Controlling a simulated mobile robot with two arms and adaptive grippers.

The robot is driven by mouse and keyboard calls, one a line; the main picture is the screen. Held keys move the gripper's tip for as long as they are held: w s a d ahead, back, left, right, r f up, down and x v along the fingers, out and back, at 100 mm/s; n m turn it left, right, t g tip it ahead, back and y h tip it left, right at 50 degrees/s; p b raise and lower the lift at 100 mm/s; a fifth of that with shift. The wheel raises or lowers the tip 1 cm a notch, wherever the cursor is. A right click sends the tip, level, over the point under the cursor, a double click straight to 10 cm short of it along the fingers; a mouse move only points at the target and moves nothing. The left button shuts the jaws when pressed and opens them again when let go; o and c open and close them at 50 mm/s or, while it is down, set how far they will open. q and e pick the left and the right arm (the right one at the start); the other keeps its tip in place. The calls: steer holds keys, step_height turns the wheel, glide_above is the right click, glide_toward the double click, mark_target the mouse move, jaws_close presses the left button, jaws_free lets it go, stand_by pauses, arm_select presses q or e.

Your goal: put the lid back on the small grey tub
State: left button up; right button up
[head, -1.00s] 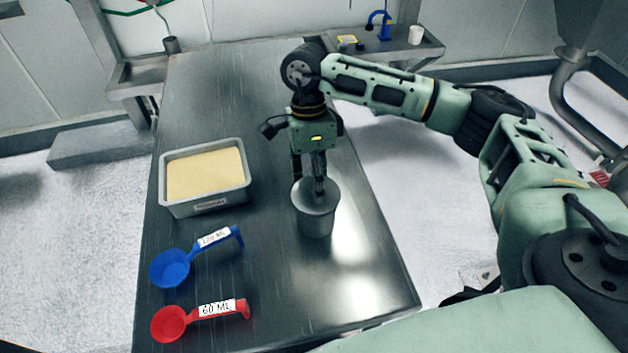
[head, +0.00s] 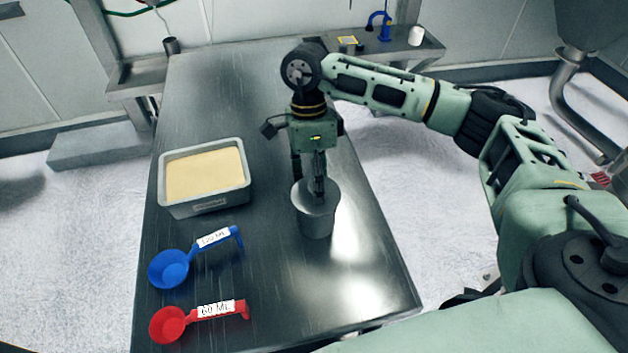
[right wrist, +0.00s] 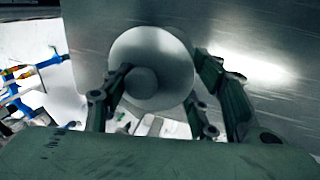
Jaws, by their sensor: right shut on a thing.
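The small grey tub (head: 317,224) stands upright near the right edge of the steel table. Its round grey lid (head: 301,199) lies level over the tub's mouth. I see no clear gap between them, but cannot tell if it is fully seated. My right gripper (head: 319,190) points down from above and is shut on the lid at its knob. In the right wrist view the lid (right wrist: 165,60) shows as a pale disc with its round knob between the fingers, and it hides the tub. My left gripper is not in view.
A metal pan (head: 205,207) of pale powder stands left of the tub. A blue 120 ml scoop (head: 169,269) and a red 60 ml scoop (head: 168,324) lie at the near left. The far part of the table (head: 220,85) is clear.

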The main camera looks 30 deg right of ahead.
steer(key=o, duration=1.7)
steer(key=shift+o, duration=0.2)
steer(key=o, duration=0.5)
steer(key=shift+r, duration=0.15)
steer(key=shift+r+p, duration=1.75)
steer(key=shift+r, duration=1.6)
